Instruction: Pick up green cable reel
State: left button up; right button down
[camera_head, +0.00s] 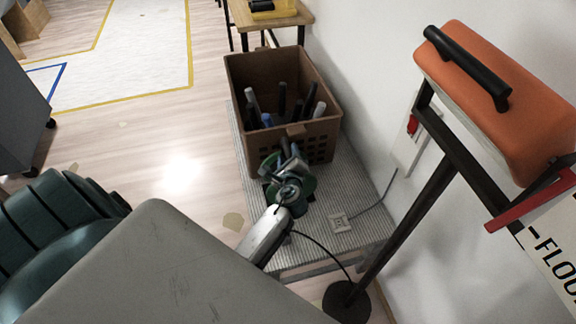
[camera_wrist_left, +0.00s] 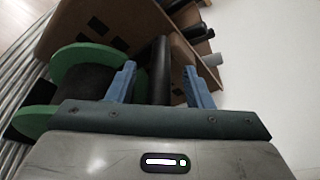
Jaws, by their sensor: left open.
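The green cable reel (camera_head: 305,187) stands on the ribbed grey mat in front of the brown crate, partly hidden by my left gripper in the head view. In the left wrist view the reel (camera_wrist_left: 85,57), with green flanges and a dark core, is at the left. My left gripper (camera_head: 287,160) is open, close above or beside the reel. In the wrist view its blue fingers (camera_wrist_left: 159,70) are apart, the left one overlapping the reel's edge. A black bar (camera_wrist_left: 160,75) shows between the fingers; I cannot tell whether it belongs to the reel. My right gripper is out of view.
The brown crate (camera_head: 250,85) holds several dark rolls just behind the reel. A thin black post on a round base (camera_head: 346,303) and an orange box (camera_head: 500,90) stand at right by the wall. A cable crosses the mat (camera_head: 365,235). Open floor (camera_head: 150,165) lies left.

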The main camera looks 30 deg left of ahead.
pick_arm(q)
grip_shut()
dwell(1.2)
jog(key=shift+r, duration=0.1)
